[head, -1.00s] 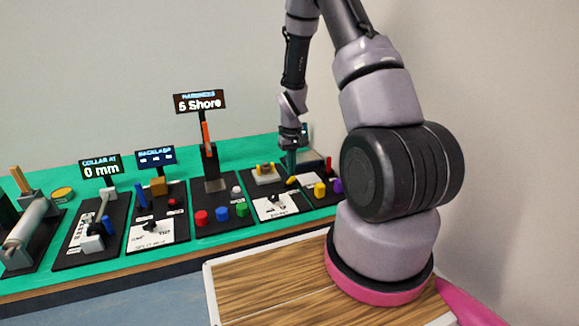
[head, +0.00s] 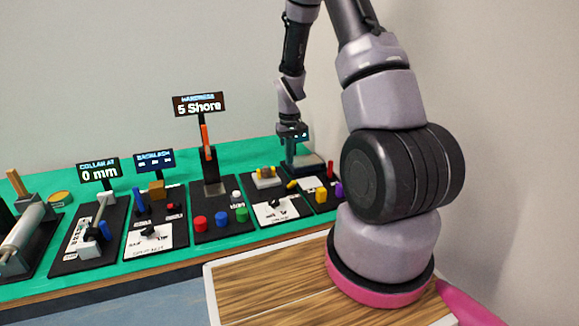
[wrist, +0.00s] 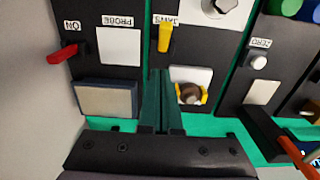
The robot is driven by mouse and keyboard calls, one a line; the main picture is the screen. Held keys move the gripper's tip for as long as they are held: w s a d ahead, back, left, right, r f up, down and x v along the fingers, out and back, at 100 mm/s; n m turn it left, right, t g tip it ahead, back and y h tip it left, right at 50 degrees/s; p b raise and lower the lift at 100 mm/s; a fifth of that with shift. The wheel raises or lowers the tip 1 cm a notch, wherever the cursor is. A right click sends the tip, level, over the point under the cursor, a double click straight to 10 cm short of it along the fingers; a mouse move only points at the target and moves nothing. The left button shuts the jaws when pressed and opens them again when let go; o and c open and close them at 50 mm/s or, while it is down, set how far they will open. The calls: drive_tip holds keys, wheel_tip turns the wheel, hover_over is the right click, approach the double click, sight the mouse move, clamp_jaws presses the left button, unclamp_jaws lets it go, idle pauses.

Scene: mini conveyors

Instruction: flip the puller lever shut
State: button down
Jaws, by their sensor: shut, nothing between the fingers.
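The puller lever is taken to be the short yellow lever (wrist: 165,38) under the JAWS label in the wrist view, tilted on its black board. It also shows as a small yellow piece (head: 291,185) in the head view. The puller's yellow jaws (wrist: 205,94) sit around a grey-brown hub (wrist: 190,95) on the same board; they also show in the head view (head: 268,173). My gripper (wrist: 161,74) is shut and empty, its dark green fingers pointing towards the lever, with a gap in the picture. In the head view my gripper (head: 291,160) is above the far right boards.
A red lever (wrist: 62,53) marked ON and a grey pad (wrist: 106,99) are on the neighbouring board. A ZERO knob (wrist: 258,62) is on the other side. In the head view, red, blue and green knobs (head: 221,219) stand left, near the HARDNESS display (head: 199,105). Green table shows between boards.

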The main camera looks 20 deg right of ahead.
drive_tip(key=s+r, duration=0.3)
drive_tip(key=r, duration=0.3)
drive_tip(key=shift+s+r, duration=0.3)
